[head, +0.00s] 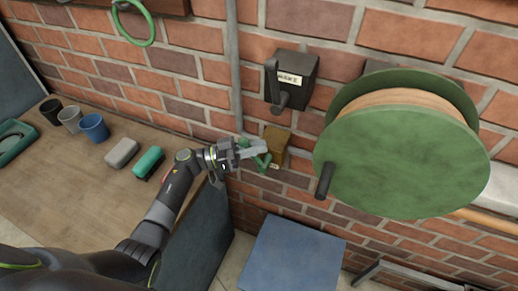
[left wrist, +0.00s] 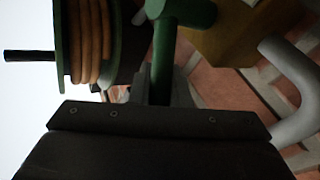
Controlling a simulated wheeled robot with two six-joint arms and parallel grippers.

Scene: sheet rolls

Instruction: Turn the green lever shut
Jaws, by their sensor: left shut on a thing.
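The green lever (head: 262,161) sits on a brass-coloured valve body (head: 277,140) on the brick wall, below a dark box. My left gripper (head: 258,148) reaches it from the left and is shut on it, covering part of the lever. In the left wrist view the green lever (left wrist: 164,55) runs down between the grey fingers (left wrist: 160,88), with a thicker green end at the top. The brass body (left wrist: 225,35) shows to its right. My right gripper is not in view.
A large green reel (head: 400,160) with a dark handle (head: 324,181) stands close right of the valve. A dark box (head: 292,75) with a lever is above. A grey pipe (head: 234,70) runs up the wall. Cups and blocks lie on the wooden bench (head: 60,190) at left.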

